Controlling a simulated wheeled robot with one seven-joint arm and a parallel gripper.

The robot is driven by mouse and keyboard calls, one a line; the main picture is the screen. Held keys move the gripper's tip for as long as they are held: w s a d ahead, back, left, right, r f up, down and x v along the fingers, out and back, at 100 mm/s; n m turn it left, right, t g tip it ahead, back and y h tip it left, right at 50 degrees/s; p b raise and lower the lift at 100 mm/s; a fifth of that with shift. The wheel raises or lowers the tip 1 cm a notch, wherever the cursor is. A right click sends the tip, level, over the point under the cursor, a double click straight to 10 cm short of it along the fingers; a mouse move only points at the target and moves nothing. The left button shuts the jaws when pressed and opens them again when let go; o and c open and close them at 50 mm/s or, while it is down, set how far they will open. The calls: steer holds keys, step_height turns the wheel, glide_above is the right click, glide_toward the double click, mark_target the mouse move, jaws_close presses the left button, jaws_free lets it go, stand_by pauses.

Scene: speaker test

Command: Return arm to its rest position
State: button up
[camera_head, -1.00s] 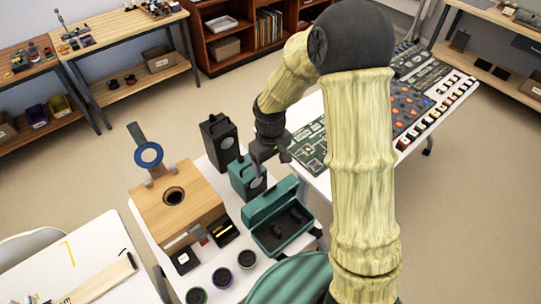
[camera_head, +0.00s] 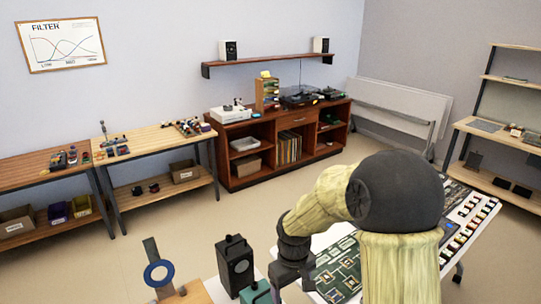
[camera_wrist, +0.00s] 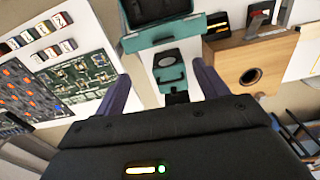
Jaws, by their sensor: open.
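My gripper (camera_wrist: 163,82) is open, its two purple fingers spread apart with nothing held between them. In the head view my arm reaches forward and bends down, with my gripper (camera_head: 290,276) low in the picture, just right of a teal speaker (camera_head: 256,293). In the wrist view the teal speaker (camera_wrist: 168,73) shows beyond and between the fingers, apparently not gripped. The head view cuts off most of the speaker at the bottom edge.
A black speaker (camera_head: 235,264) stands close left of my gripper. A wooden box with a round hole (camera_wrist: 250,76) and an open teal case (camera_wrist: 158,38) are nearby. A table with circuit boards (camera_head: 340,268) lies right. Open floor (camera_head: 180,222) stretches behind, before the shelves.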

steer(key=s+d+r+m+t, duration=0.2)
steer(key=s+d+r+m, duration=0.2)
steer(key=s+d, duration=0.5)
steer(key=s+m, duration=0.2)
steer(key=shift+s+d+r, duration=0.2)
steer(key=shift+s+d, duration=0.05)
steer(key=shift+s, duration=0.1)
stand_by(1.0)
